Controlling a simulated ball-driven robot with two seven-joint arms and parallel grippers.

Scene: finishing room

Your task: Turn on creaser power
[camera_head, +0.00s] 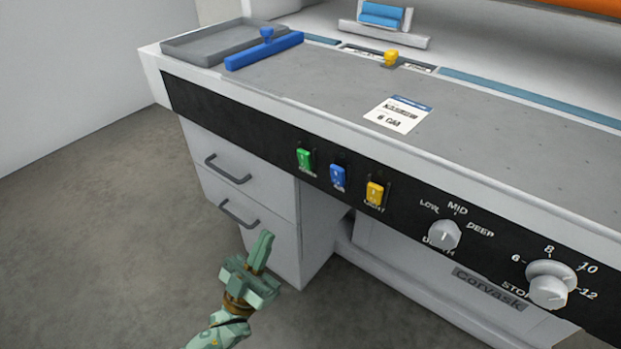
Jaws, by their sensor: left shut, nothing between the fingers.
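The creaser is a white bench-like machine with a black front panel (240,122). On the panel sit a green rocker switch (304,158), a blue switch (338,175) and a yellow switch (375,193); their small labels are too blurred to read for sure. To their right are a depth knob (444,235) marked LOW, MID, DEEP and a larger numbered knob (549,285). My left gripper (262,250) is green, shut and empty. It appears below the switches, in front of the drawers, touching nothing that I can see. My right gripper is not in view.
Two drawers with handles (228,169) are under the panel's left end. On the grey top lie a tray (210,43), a blue bar (264,51), a yellow knob (391,58) and a paper card (398,115). Bare floor (90,230) is open at left.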

